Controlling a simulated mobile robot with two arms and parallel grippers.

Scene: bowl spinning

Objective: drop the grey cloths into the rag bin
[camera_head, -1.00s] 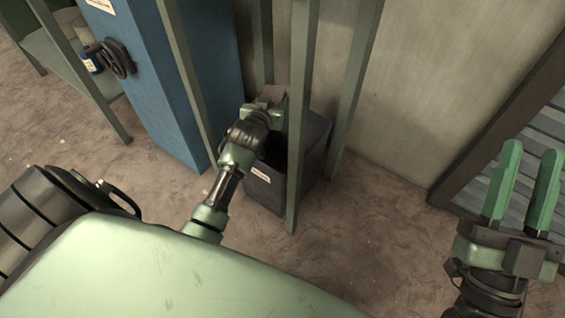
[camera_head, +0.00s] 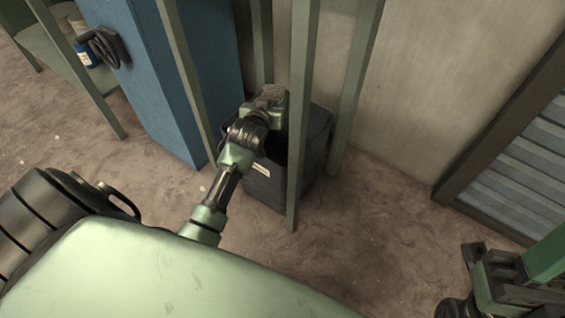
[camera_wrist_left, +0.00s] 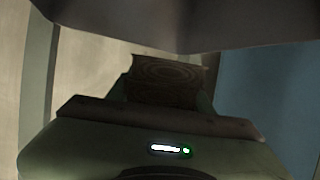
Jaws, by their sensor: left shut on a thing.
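The rag bin (camera_head: 310,160) is a dark, open-topped box with a small pale label, standing on the floor among green posts in the head view. My left gripper (camera_head: 270,97) is over its back left part, pointing away from me. The bin's inside is dark and partly hidden by my arm.
A green post (camera_head: 302,120) stands in front of the bin, with more posts around it. A blue cabinet (camera_head: 165,80) is to the left. A slatted panel (camera_head: 520,165) leans at the right. The floor between bin and panel is clear.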

